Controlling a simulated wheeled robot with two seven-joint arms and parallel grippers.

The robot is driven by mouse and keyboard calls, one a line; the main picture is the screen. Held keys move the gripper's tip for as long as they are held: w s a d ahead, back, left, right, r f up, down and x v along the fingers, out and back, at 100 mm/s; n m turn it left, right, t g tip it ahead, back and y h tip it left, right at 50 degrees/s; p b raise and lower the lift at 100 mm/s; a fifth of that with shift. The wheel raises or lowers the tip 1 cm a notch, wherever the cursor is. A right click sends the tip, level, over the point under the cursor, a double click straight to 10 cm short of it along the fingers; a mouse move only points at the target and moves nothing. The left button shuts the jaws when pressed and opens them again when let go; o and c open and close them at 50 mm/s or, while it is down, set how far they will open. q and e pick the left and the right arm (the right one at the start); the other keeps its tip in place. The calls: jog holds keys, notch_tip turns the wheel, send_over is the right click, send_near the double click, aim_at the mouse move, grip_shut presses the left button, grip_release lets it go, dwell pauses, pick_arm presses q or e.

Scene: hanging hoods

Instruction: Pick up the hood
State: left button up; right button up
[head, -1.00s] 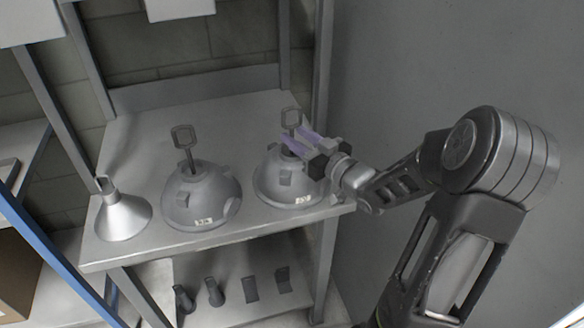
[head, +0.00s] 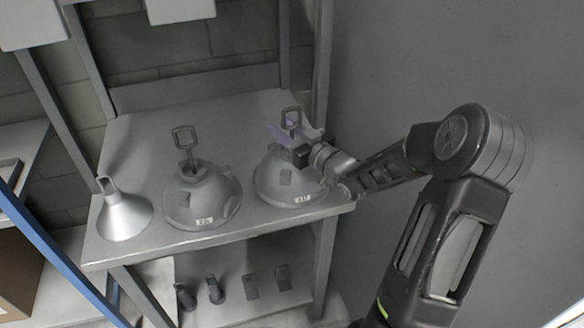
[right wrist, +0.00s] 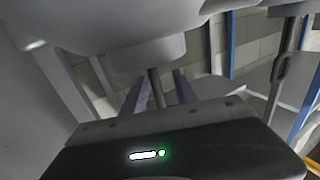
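Three grey hoods with loop handles on top stand on the shelf (head: 150,250): a small cone-shaped hood (head: 124,217) at left, a domed hood (head: 200,200) in the middle, and another domed hood (head: 285,187) at right. My right gripper (head: 286,131) is at the handle (head: 291,116) of the right hood, above its dome. In the right wrist view its two fingers (right wrist: 163,92) are apart, with the handle's stem (right wrist: 154,88) between them. The right hood's body (right wrist: 120,35) fills the top of that view. Contact with the stem cannot be told. My left gripper is not in view.
A lower shelf holds several small dark parts (head: 215,290). A rack post (head: 322,90) stands just behind my right gripper, and a plain grey wall (head: 450,70) lies to the right. A blue bar (head: 50,255) and a cardboard box (head: 15,275) are at left.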

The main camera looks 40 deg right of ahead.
jog(key=shift+c, duration=0.3)
grip_shut()
jog(key=shift+r, duration=0.1)
dwell(1.1)
